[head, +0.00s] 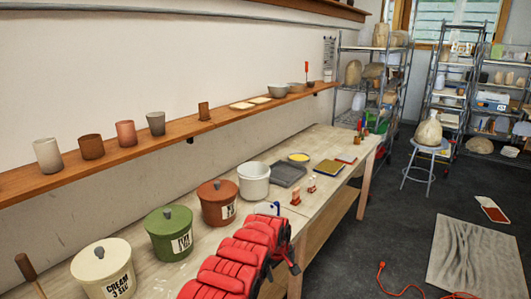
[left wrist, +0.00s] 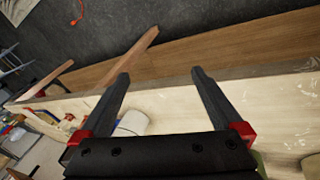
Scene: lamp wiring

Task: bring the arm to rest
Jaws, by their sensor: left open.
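My left arm (head: 235,262), red and segmented, reaches in from the bottom of the head view, over the front of the workbench (head: 318,205). My left gripper (left wrist: 160,74) shows in the left wrist view with its two dark fingers wide apart and nothing between them. It hangs above the bench's edge, with the grey floor beyond. In the head view only small dark parts of this gripper show, at the end of the arm. My right gripper is in neither view.
Lidded pots, cream (head: 102,270), green (head: 169,234) and terracotta (head: 217,203), stand on the bench left of the arm, with a white bucket (head: 254,182) behind. A wooden shelf (head: 215,118) runs along the wall. A stool (head: 420,172) stands on the floor.

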